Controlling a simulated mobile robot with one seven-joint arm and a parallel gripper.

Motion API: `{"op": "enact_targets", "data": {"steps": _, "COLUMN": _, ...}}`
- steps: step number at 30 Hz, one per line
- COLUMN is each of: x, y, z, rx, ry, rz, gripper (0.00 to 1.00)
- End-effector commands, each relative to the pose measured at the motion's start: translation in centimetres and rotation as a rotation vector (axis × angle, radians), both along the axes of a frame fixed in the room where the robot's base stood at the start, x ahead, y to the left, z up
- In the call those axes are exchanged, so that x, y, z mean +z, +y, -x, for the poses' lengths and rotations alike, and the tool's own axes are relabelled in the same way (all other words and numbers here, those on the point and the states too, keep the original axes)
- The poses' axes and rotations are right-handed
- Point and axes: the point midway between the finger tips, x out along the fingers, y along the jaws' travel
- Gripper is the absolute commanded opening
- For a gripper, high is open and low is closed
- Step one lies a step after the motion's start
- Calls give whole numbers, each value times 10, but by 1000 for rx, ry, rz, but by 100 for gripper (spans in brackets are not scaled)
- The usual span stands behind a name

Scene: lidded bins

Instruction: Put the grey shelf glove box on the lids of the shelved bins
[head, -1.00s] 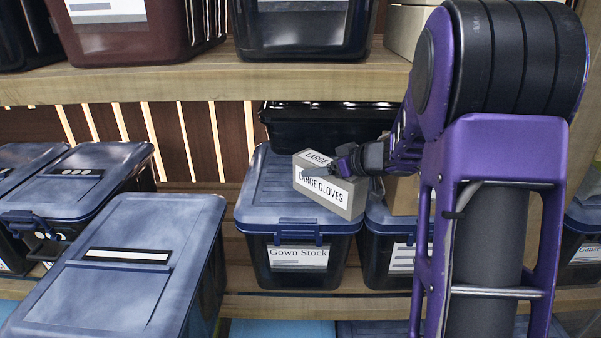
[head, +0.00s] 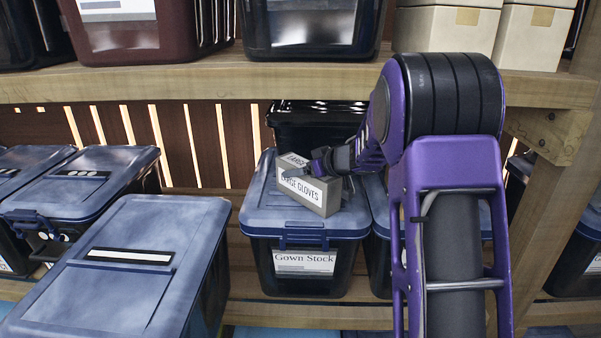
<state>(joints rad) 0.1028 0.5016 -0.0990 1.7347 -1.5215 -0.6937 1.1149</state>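The grey glove box (head: 322,195), labelled "LARGE GLOVES", is over the blue lid (head: 268,217) of the shelved "Gown Stock" bin (head: 305,265) in the head view. It looks tilted, and I cannot tell if its lower edge touches the lid. My gripper (head: 318,168) reaches in from the right and is shut on the box, with one finger across its upper part. The other finger is mostly hidden. A second blue-lidded bin (head: 377,205) stands just right, partly hidden by my arm.
A dark bin (head: 310,130) stands behind the Gown Stock bin. A wooden shelf (head: 200,78) with bins and cream boxes (head: 450,30) runs above. Large lidded bins (head: 125,265) fill the left front. A wooden post (head: 545,190) stands to the right.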

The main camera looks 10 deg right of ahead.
Motion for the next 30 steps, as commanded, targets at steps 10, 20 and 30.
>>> {"op": "enact_targets", "data": {"steps": 10, "x": -3, "y": 0, "z": 0, "rx": 0, "ry": 1, "rz": 1, "gripper": 96}}
{"op": "enact_targets", "data": {"steps": 20, "x": 1, "y": 0, "z": 0, "rx": 0, "ry": -2, "rz": 1, "gripper": 100}}
{"op": "enact_targets", "data": {"steps": 30, "x": 34, "y": -31, "z": 45, "rx": -3, "ry": -1, "rz": 0, "gripper": 100}}
